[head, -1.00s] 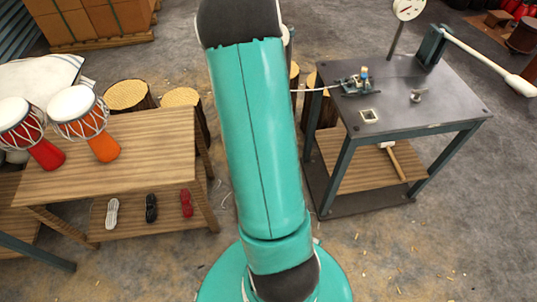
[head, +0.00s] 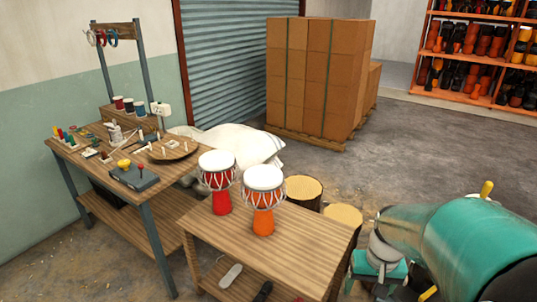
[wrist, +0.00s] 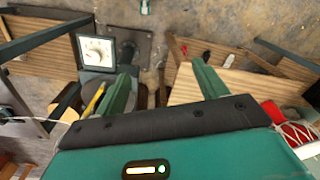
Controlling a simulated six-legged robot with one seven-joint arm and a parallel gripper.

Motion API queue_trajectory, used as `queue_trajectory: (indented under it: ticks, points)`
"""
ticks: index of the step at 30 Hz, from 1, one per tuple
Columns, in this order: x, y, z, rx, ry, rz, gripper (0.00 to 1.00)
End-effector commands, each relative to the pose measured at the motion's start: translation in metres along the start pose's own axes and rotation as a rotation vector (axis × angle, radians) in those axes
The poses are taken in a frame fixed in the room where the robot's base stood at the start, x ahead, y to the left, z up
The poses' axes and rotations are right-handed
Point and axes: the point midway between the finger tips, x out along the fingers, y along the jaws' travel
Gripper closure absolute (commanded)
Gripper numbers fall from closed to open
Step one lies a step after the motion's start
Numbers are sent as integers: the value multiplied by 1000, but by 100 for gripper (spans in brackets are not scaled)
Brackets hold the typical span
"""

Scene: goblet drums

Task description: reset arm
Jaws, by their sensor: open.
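My arm (head: 450,240) shows at the lower right of the head view, its teal link lying to the right of the drum table. My gripper (wrist: 165,85) shows in the wrist view with its two green fingers wide apart and nothing between them. In the head view the gripper's fingers cannot be made out. A red goblet drum (head: 220,200) and an orange goblet drum (head: 263,220) stand upright on a wooden table (head: 310,250), apart from my arm. A red drum (wrist: 292,132) shows partly at the right edge of the wrist view.
A workbench (head: 100,165) with spools and small tools stands at left. White sacks (head: 235,143), a pallet of cartons (head: 315,80) and log stumps (head: 303,190) lie behind the table. A dial gauge (wrist: 97,50) is near the left finger. Open floor (head: 440,140) lies at back right.

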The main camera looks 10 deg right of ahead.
Motion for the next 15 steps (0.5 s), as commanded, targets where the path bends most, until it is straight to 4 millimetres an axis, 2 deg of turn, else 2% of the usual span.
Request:
queue_trajectory:
  ticks: [1, 6, 12, 15]
  points:
    - [-16, -17, 3, -38, 43, -2, 28]
    - [-58, -63, 18, -140, 165, -8, 28]
    - [-100, -109, 50, -257, 309, -24, 28]
    - [-117, -126, 68, -308, 376, -33, 28]
